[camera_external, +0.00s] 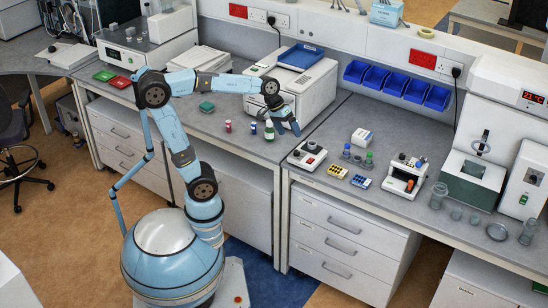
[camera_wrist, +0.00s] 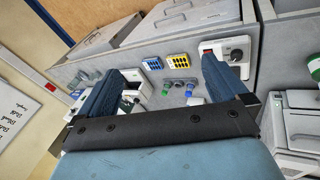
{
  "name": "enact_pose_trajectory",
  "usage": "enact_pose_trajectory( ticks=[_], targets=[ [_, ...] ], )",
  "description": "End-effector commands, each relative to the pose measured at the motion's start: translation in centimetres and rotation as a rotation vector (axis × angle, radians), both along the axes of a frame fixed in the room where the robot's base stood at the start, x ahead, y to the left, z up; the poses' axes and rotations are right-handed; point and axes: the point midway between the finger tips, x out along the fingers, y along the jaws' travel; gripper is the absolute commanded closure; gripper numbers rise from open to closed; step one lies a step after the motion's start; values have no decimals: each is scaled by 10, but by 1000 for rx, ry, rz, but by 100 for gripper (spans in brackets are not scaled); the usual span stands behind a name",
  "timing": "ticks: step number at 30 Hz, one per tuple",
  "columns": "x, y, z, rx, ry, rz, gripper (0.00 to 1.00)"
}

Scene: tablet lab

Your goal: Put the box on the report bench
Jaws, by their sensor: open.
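Which of these the task means is not clear. My gripper (camera_external: 284,125) is open and empty above the bench, near a green bottle and left of the white box. In the wrist view my gripper (camera_wrist: 163,68) has its fingers wide apart.
Small bottles (camera_external: 254,128) stand near my gripper. A large white machine (camera_external: 300,85) stands behind my gripper. Blue bins (camera_external: 397,83) line the back. Clear bench lies left of the bottles.

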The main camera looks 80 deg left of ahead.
Motion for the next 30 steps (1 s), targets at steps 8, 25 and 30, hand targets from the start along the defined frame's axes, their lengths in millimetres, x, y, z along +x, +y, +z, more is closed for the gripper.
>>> enact_pose_trajectory(
  ticks=[8,25,30],
  targets=[
    [-90,-4,-18,252,-99,-255,0],
    [-149,3,-45,464,-169,-462,0],
    [-149,3,-45,462,-168,-461,0]
  ],
)
